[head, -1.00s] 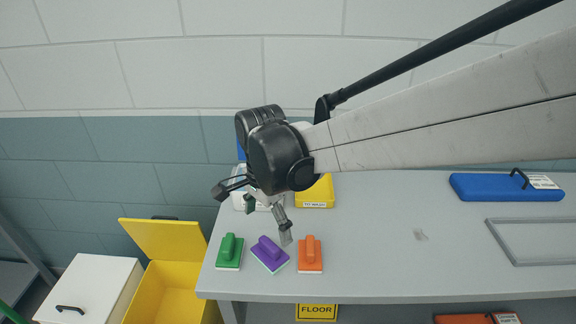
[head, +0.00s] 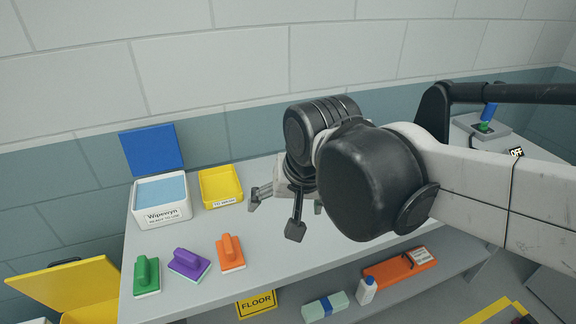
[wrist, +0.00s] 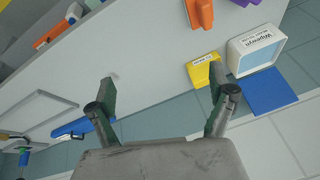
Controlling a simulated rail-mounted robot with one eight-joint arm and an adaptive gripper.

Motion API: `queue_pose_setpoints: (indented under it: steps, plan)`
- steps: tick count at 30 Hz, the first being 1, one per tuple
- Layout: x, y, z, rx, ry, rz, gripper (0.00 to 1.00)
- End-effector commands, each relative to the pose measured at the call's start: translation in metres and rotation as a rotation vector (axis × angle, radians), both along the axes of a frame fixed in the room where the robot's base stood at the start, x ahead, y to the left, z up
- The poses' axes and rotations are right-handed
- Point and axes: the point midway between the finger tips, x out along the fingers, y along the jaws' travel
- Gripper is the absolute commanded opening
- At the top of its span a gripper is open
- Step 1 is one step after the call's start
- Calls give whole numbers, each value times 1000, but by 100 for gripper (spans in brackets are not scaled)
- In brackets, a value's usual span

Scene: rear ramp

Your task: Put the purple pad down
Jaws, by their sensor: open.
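The purple pad (head: 188,264) lies on the grey table between the green pad (head: 147,276) and the orange pad (head: 230,252), its handle up. It also shows, cut off, at the top edge of the wrist view (wrist: 243,2). My gripper (head: 272,212) is open and empty, above the table to the right of the pads and apart from them. In the wrist view its two fingers (wrist: 161,93) are spread wide with nothing between them. My arm hides part of the table behind it.
A white Wipewyn box (head: 162,214) with an open blue lid (head: 152,150) and a yellow tray (head: 222,187) stand at the back left of the table (head: 215,293). An open yellow bin (head: 70,290) is at the left. An orange case (head: 398,268) lies on the lower shelf.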

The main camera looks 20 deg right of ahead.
Motion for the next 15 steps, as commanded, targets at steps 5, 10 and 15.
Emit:
queue_pose_setpoints:
  steps: [5,10,15]
  plan:
    - [-27,-40,-3,-77,-106,81,88]
    - [-44,-62,-7,-148,-175,141,88]
    - [-50,-70,-9,-181,-203,168,88]
